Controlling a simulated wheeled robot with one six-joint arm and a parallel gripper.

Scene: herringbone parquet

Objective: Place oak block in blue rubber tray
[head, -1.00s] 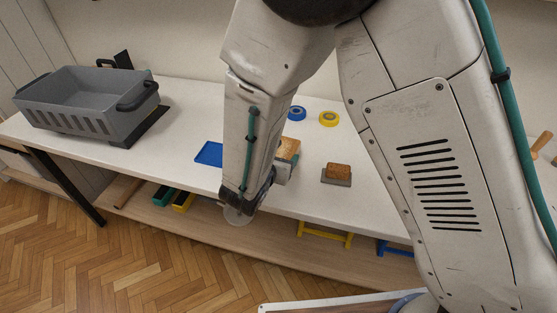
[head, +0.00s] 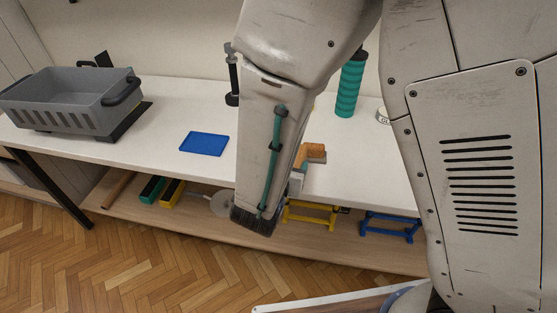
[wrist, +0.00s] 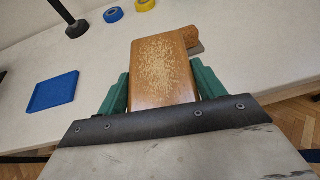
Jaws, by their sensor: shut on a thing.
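The oak block (wrist: 162,70) is a brown wooden block with a pale, speckled top face. My gripper (wrist: 160,92) is shut on it, with a green finger on each side in the wrist view. The blue rubber tray (head: 204,144) is flat, shallow and empty on the white bench. It also shows at the left of the wrist view (wrist: 53,92), apart from the block.
A brown-topped block with a grey base (wrist: 192,38) is just behind the held block. A grey crate (head: 70,100) stands at the bench's left, and a teal ribbed bottle (head: 350,85) at the back. Blue (wrist: 113,15) and yellow (wrist: 145,5) tape rolls lie farther back. Bench around the tray is clear.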

